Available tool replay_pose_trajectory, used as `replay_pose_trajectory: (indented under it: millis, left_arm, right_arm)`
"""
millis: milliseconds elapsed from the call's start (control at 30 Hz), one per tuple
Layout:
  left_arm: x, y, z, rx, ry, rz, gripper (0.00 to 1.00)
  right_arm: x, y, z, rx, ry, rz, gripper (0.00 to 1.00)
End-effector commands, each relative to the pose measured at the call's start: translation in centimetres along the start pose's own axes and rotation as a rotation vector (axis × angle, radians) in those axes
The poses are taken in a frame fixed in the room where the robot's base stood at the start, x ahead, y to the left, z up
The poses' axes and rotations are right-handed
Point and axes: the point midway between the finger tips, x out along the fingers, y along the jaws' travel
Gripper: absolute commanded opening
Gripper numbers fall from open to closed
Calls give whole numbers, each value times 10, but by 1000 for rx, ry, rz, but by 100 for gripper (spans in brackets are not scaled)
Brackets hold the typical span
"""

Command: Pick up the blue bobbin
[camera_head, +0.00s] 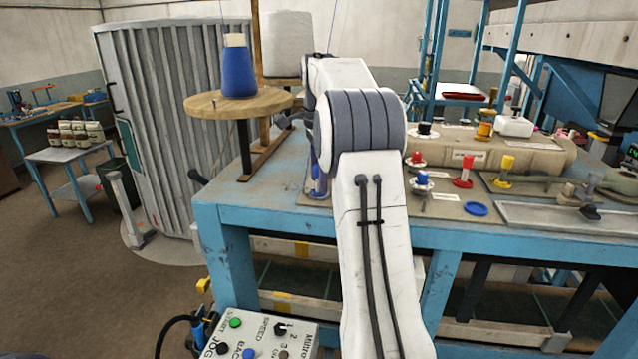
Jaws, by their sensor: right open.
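A small blue bobbin (421,180) with a white base stands on the blue workbench (290,212), right of my arm. A larger blue cone of thread (238,72) stands upright on a round wooden disc (215,104) at the left end of the bench. My right arm rises through the middle of the view and bends left at the top. My right gripper (288,120) is small and partly hidden behind the arm; it shows beside the disc's right edge, open, apart from the small blue bobbin. My left gripper is not in view.
Red (463,170) and yellow (504,172) bobbins stand on the bench to the right, near a flat blue ring (476,209). A beige machine body (470,150) lies behind them. A control box (262,335) is at the front. A large white spool (288,45) stands behind.

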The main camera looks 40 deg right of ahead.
Motion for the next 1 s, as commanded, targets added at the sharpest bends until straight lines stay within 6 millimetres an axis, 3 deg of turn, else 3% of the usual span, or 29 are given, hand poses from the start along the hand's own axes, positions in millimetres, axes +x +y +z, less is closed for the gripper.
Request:
replay_pose_trajectory:
  millis: [133, 367, 400, 567, 1000]
  left_arm:
    - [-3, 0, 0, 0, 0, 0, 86]
    - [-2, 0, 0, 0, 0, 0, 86]
    - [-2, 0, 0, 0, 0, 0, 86]
    - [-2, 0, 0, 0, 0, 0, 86]
    - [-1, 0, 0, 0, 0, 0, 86]
  right_arm:
    - [11, 0, 0, 0, 0, 0, 67]
    - [13, 0, 0, 0, 0, 0, 67]
    - [13, 0, 0, 0, 0, 0, 59]
    - [13, 0, 0, 0, 0, 0, 0]
    - [8, 0, 0, 0, 0, -2, 0]
